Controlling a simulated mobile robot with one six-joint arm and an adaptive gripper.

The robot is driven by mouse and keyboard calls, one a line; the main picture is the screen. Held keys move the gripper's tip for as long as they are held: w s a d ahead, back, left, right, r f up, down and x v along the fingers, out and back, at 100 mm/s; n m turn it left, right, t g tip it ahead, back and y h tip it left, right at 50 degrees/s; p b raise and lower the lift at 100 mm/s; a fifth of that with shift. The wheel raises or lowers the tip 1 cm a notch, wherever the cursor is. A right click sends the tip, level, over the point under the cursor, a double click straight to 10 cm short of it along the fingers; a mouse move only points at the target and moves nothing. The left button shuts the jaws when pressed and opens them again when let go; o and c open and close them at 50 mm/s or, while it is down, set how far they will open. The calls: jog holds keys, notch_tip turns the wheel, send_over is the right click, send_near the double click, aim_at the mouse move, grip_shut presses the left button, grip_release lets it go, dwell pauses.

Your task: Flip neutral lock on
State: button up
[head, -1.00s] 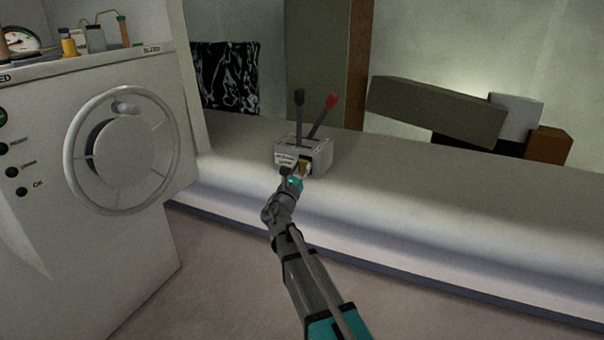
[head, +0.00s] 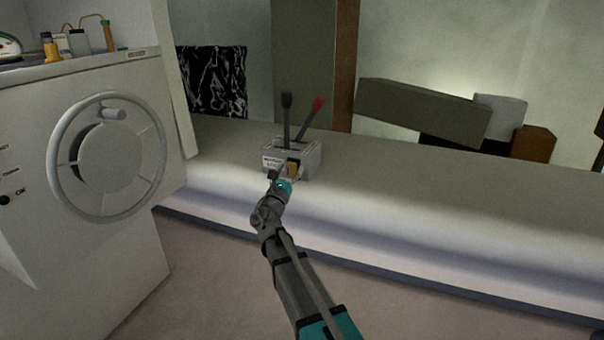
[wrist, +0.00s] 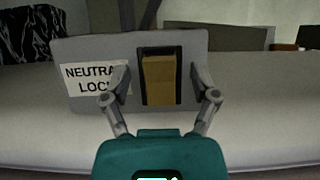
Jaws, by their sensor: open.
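The grey control box (head: 310,160) stands on the white ledge. A black-knobbed lever (head: 287,115) and a red-knobbed lever (head: 313,117) rise from its top. On its front face is a yellow-brown rocker switch (head: 293,167) in a dark frame; it fills the middle of the wrist view (wrist: 160,79). A white label (wrist: 97,79) reading "NEUTRAL LOCK" is left of the switch, partly hidden by a finger. My gripper (wrist: 161,80) is open and empty, its fingers on either side of the switch. I cannot tell whether they touch the box.
A white cabinet with a handwheel (head: 108,157) stands at the left. A long grey block (head: 423,108), a pale box (head: 500,117) and a brown box (head: 533,142) are at the back right. The ledge (head: 440,195) right of the control box is clear.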

jog(key=shift+r+g+y+p, duration=0.3)
jog(key=shift+y+p, duration=0.1)
jog(key=shift+p, duration=0.5)
jog(key=shift+r+g+p, duration=0.1)
jog(key=shift+g+p, duration=0.3)
jog(key=shift+p, duration=0.3)
jog(key=g+p, duration=0.1)
jog(key=p, duration=0.1)
jog(key=g+y+p, duration=0.1)
jog(key=p, duration=0.1)
jog(key=shift+w+d+r+p, duration=0.1)
jog(key=shift+w+r+p, duration=0.15)
jog(key=shift+p, duration=0.1)
jog(key=shift+g+y+p, duration=0.4)
jog(key=shift+p, duration=0.25)
jog(key=v, duration=1.4)
jog(key=s+d+r+m+g+p, duration=0.1)
jog(key=s+d+m+g+p, duration=0.1)
jog(key=d+m+g+p, duration=0.35)
jog(key=s+d+r+m+g+p, duration=0.1)
jog(key=s+d+m+g+p, duration=0.2)
jog(key=d+m+p, duration=0.5)
jog(key=s+d+r+m+g+y+p, duration=0.4)
jog(key=s+m+p, duration=0.5)
jog(key=m, duration=0.3)
jog(key=shift+d+r+g+p, duration=0.5)
jog(key=shift+d+g+p, duration=0.35)
jog(key=shift+d, duration=0.15)
